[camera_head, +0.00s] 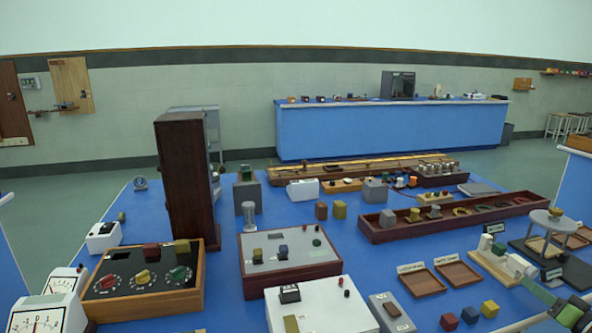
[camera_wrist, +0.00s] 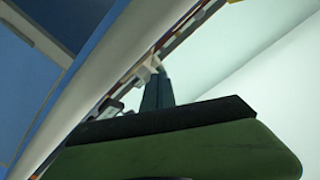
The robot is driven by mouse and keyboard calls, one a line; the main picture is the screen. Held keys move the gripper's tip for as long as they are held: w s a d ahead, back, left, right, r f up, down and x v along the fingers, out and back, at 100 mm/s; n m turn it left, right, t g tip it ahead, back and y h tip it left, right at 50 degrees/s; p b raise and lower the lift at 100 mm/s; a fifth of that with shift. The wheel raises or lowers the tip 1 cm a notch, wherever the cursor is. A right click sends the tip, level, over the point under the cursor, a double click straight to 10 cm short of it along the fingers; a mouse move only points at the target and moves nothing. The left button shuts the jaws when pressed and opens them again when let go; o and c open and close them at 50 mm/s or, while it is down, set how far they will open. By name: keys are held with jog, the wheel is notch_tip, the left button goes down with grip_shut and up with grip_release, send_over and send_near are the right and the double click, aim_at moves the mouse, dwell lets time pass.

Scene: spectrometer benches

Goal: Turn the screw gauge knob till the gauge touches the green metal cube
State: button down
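On the right of the blue bench in the head view, a small cream and grey device (camera_head: 489,262) on a wooden base looks like the screw gauge. A small green cube (camera_head: 499,249) sits at it. At this size I cannot tell which part is the knob, or whether the gauge touches the cube. My gripper (camera_head: 574,314), with green parts, is at the lower right edge of the head view, right of and nearer than this device. The wrist view shows a broad green and black gripper part (camera_wrist: 170,140) and a dark upright part (camera_wrist: 157,93). No held object shows.
A grey round-topped stand (camera_head: 548,222) is right of the device. Two shallow wooden trays (camera_head: 421,280) lie to its left, with small coloured cubes (camera_head: 470,315) in front. A long wooden tray (camera_head: 450,221) lies behind. Control boxes (camera_head: 290,255) crowd the bench's middle and left.

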jog(key=shift+s+a+f, duration=0.1)
jog(key=shift+a+f, duration=0.1)
jog(key=shift+a, duration=0.1)
jog(key=v, duration=0.6)
dwell(0.3)
jog(key=w, duration=0.2)
jog(key=w+b, duration=0.1)
jog(key=w, duration=0.1)
jog(key=w+d+f, duration=0.1)
jog(key=w, duration=0.1)
jog(key=shift+w+d, duration=0.1)
jog(key=shift+w, duration=0.15)
